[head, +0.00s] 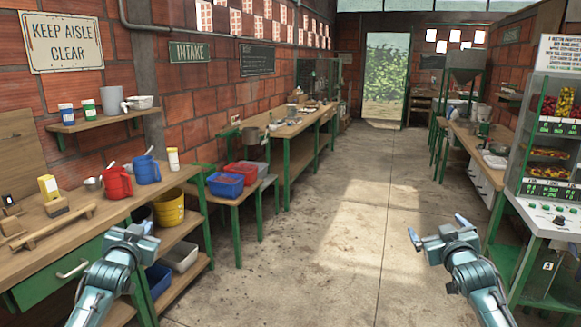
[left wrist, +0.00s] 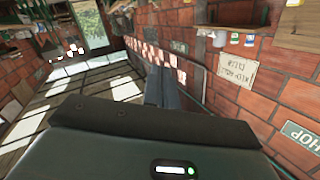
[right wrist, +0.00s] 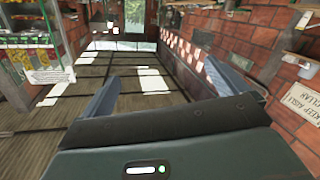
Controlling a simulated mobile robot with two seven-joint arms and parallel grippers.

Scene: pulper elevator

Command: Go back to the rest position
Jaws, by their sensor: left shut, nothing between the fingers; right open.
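My left gripper (head: 139,229) is at the lower left of the head view, shut and empty, in front of the left workbench. In the left wrist view its fingers (left wrist: 161,88) are together with nothing between them. My right gripper (head: 437,229) is at the lower right over the open aisle, short of the white-topped machine. It is open and empty, and its two fingers stand wide apart in the right wrist view (right wrist: 160,88). Both grippers are raised and appear clear of the furniture.
The left workbench (head: 85,215) holds a red jug (head: 117,183) and a blue jug (head: 146,170). Blue and red bins (head: 225,185) stand on a low table beyond. A display machine (head: 548,205) stands at the right. The concrete aisle (head: 320,235) is free up to the doorway (head: 385,80).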

